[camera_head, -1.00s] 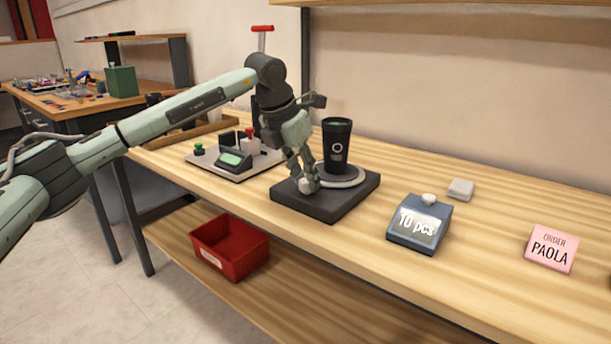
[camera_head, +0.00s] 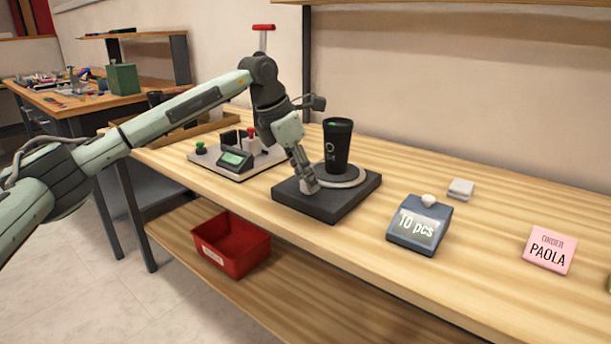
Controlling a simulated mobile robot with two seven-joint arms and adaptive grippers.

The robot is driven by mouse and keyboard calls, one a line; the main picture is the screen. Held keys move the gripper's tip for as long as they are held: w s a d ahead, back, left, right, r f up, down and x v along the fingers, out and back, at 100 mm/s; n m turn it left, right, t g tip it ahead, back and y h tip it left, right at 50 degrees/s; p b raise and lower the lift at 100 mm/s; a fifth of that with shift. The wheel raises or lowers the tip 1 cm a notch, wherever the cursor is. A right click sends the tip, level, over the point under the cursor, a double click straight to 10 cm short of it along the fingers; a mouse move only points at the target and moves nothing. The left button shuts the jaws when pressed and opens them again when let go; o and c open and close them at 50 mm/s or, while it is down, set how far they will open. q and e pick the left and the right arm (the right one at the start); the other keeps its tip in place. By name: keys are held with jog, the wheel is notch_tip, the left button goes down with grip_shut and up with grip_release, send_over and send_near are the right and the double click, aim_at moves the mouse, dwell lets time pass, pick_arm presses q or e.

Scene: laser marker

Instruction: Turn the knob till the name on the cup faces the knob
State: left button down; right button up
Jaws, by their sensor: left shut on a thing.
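A black cup (camera_head: 338,145) stands upright on a round grey turntable (camera_head: 350,182) set on a dark square base (camera_head: 323,210). Pale marks show on the left part of the cup's visible side; they are too small to read as a name. My left gripper (camera_head: 311,187) points down at the front left of the base and is shut on the knob (camera_head: 311,185), which is mostly hidden by the fingers. The right gripper is not in view.
A control panel (camera_head: 235,162) with buttons stands left of the base. A red bin (camera_head: 232,245) sits on the lower shelf.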

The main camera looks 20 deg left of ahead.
pick_arm(q)
jog(key=c, duration=1.2)
grip_release()
jog(key=v, duration=1.2)
jog(key=shift+d+r, duration=0.1)
